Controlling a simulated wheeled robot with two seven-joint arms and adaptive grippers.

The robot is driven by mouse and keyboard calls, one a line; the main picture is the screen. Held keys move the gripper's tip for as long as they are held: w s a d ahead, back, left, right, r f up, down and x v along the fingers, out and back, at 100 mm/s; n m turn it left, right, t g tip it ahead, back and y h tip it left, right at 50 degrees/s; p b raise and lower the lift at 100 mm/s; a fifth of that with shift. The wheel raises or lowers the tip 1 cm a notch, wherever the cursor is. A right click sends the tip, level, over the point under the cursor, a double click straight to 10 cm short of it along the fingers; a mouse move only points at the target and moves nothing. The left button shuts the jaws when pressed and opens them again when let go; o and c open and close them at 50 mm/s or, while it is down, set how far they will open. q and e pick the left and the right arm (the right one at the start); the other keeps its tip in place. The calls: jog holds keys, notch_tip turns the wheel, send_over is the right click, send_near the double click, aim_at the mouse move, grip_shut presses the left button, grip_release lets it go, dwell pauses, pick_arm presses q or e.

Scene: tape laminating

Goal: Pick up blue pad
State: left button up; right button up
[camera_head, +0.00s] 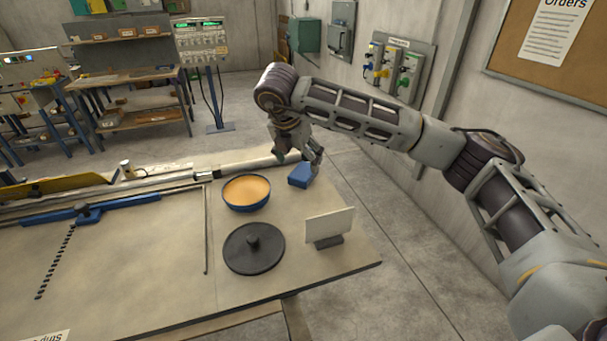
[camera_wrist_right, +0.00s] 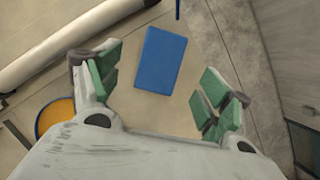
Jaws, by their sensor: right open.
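The blue pad (camera_head: 301,175) is a small blue block lying on the table near its far right edge, right of the orange-filled bowl. In the right wrist view the blue pad (camera_wrist_right: 161,60) lies ahead of the fingers, between their lines. My right gripper (camera_head: 313,152) is just above the pad in the head view. In the right wrist view my right gripper (camera_wrist_right: 158,88) is open, with green finger pads spread wide and nothing between them. My left gripper is not in view.
A blue bowl with orange contents (camera_head: 246,191) stands left of the pad. A black round lid (camera_head: 253,249) and a white upright card (camera_head: 330,226) are nearer on the table (camera_head: 150,290). A pale roller bar (camera_head: 245,166) runs along the far edge.

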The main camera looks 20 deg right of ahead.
aim_at(303, 171)
jog(key=shift+f, duration=0.15)
jog(key=shift+p+x, duration=0.75)
jog(key=shift+x, duration=0.35)
jog(key=shift+p+x, duration=0.4)
jog(key=shift+x, duration=1)
jog(key=shift+s, duration=0.1)
jog(key=shift+f+b, duration=0.3)
jog(key=shift+b, duration=0.4)
jog(key=c, duration=1.1)
jog(key=shift+r, duration=0.15)
